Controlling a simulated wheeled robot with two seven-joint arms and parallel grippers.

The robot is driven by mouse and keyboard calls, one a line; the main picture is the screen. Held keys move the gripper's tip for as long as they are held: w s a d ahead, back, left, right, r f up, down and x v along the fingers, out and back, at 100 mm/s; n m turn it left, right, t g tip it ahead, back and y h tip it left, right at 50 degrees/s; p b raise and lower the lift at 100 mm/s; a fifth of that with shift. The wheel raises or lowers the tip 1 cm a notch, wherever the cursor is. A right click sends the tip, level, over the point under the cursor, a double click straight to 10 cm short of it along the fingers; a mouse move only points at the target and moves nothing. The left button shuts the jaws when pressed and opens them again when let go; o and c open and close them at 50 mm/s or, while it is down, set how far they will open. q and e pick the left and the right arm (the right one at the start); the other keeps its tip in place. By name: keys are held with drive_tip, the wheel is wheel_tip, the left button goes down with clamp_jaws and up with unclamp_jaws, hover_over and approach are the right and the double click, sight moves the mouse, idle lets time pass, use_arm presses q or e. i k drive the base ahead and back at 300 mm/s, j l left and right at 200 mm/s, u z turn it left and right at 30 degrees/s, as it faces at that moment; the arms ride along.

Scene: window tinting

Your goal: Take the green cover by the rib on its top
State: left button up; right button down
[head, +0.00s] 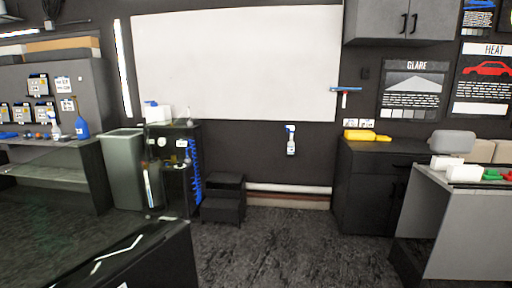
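A small green object (493,174), likely the green cover, lies on the light grey bench (468,215) at the right edge of the head view. It is small and partly hidden behind white blocks, and I cannot make out a rib on its top. Neither of my grippers shows in the head view, so I cannot see anything held.
White blocks (465,173) and a red item (507,176) are beside the green object. A black cabinet (370,190) stands left of the bench. A grey bin (122,170) and black steps (223,205) stand further left. The dark floor (290,250) in the middle is clear.

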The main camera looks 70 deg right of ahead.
sight(489, 174)
drive_tip(key=z, duration=3.95)
drive_tip(key=i+l+z, duration=0.25)
drive_tip(key=i, duration=0.15)
drive_tip(key=i+l+z, duration=0.2)
drive_tip(key=i, duration=0.2)
drive_tip(key=j, duration=0.1)
